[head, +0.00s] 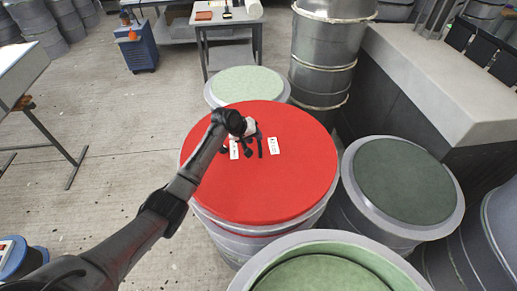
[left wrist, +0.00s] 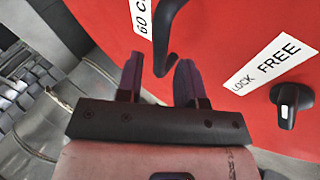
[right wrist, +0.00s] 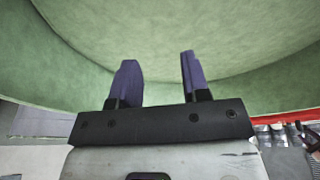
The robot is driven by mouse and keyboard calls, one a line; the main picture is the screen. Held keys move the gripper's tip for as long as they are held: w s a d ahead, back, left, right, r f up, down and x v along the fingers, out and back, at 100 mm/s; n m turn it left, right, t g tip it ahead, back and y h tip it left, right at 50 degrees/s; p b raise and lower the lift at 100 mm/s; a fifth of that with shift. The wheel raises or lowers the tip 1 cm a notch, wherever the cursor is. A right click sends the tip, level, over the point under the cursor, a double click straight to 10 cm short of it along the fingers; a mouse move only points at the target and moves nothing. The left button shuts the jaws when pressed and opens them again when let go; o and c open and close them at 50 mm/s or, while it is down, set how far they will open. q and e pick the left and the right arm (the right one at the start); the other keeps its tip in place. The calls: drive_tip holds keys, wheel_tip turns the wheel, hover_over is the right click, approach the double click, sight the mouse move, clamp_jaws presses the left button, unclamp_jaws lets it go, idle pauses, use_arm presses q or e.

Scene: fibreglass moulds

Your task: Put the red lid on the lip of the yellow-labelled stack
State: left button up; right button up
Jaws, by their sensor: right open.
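The red lid (head: 290,185) is a wide round disc lying over a grey drum-like stack (head: 235,236) in the middle of the head view. It carries white labels and black fittings near its centre. My left gripper (head: 246,135) is at these fittings. In the left wrist view, its fingers (left wrist: 158,82) are apart, with a black hooked handle (left wrist: 165,50) between them; I see no firm grip. A black knob (left wrist: 290,103) sits beside a "LOCK FREE" label. My right gripper (right wrist: 155,80) is open and empty before a pale green mould surface (right wrist: 190,30). No yellow label shows.
A green-lined mould (head: 325,275) stands at the front, a dark green-topped one (head: 405,180) at right, and a pale green-topped one (head: 247,84) behind. A tall grey stack (head: 322,55) stands behind near a pale ledge (head: 430,80).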

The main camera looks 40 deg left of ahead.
use_arm(q)
drive_tip(key=shift+b+x, duration=0.35)
drive_tip(key=shift+x, duration=1.65)
drive_tip(key=shift+c, duration=0.2)
clamp_jaws()
drive_tip(key=shift+r, duration=0.1)
